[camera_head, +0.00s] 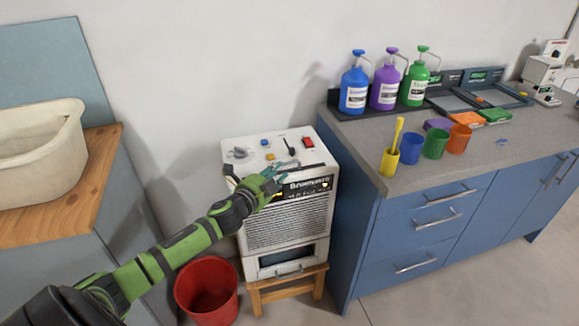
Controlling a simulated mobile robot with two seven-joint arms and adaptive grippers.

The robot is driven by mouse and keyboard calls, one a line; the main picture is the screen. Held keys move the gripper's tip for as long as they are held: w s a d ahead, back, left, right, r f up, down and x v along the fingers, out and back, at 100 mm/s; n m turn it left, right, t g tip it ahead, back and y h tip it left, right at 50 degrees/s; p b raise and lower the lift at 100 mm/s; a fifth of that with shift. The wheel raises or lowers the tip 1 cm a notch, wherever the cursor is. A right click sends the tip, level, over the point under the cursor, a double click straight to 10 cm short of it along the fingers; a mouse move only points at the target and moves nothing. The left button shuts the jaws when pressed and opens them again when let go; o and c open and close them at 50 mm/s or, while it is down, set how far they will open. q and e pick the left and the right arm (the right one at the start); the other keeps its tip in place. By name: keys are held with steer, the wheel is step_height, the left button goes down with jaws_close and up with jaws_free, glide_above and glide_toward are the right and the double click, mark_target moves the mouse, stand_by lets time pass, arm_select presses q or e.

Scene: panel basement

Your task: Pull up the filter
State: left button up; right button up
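A white box-shaped machine (287,225) with a dark label and a slatted front stands against the wall. Its top carries a knob, small coloured buttons, a dark lever and a red switch. A part that is clearly the filter cannot be made out; a grey metal bar (288,163) lies at the top front edge, partly behind my gripper. My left gripper (277,173), at the end of the green arm, is over this top front edge, at or just in front of the bar. Whether its fingers are closed or touching anything is unclear. My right gripper is out of view.
The machine stands on a low wooden stool (258,297) beside a red bucket (206,290). A blue cabinet (425,222) with bottles and cups on top is close on the right. A wooden-topped counter (98,170) with a white tub is left.

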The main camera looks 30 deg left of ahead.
arm_select(q)
steer(key=shift+w+a+f, duration=0.1)
steer(key=shift+w+f, duration=0.1)
steer(key=shift+w, duration=1.05)
steer(key=shift+w+a+f, duration=0.1)
steer(key=shift+w+f, duration=0.1)
steer(key=shift+w, duration=1.05)
steer(key=shift+c, duration=0.5)
jaws_close()
